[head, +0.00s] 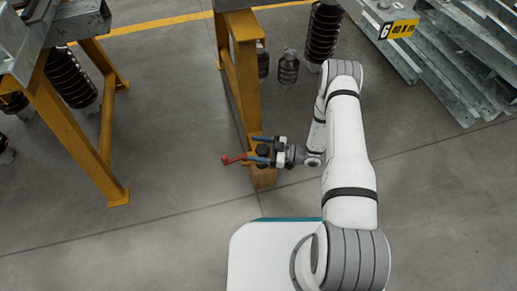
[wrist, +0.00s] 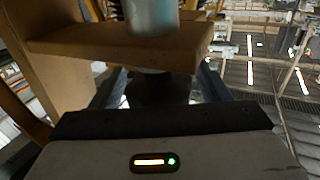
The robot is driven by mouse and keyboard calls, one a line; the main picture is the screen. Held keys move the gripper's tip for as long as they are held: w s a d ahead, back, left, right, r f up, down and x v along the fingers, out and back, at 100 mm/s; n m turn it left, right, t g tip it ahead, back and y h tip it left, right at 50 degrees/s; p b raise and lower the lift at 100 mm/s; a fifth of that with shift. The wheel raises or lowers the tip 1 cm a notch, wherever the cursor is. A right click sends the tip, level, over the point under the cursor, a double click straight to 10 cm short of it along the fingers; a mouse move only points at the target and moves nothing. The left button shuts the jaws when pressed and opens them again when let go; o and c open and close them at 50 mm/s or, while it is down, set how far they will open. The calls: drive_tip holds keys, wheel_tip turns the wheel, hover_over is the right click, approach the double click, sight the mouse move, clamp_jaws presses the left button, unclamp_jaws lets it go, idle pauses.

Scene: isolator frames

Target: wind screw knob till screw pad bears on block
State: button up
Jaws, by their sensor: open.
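My gripper (head: 260,150) is open at the foot of the yellow frame post, one blue-tipped finger on each side of a dark knob (head: 263,150). In the wrist view, the dark knob (wrist: 155,88) sits between my two dark fingers, below a yellow-brown plate (wrist: 115,46). A grey-blue cylinder (wrist: 151,18) stands on the plate's other side, in line with the knob. I cannot tell whether the fingers touch the knob. A wooden block (head: 264,181) shows just below the gripper in the head view. The screw pad and its contact with the block are hidden.
A red handle (head: 232,159) sticks out left of my gripper. The yellow post (head: 245,85) rises behind it. Floor in front is clear.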

drive_tip(key=c, duration=1)
drive_tip(key=shift+o, duration=0.2)
drive_tip(key=shift+m+t+p, duration=0.3)
drive_tip(key=shift+m+t, duration=0.1)
drive_tip(key=shift+t, duration=0.2)
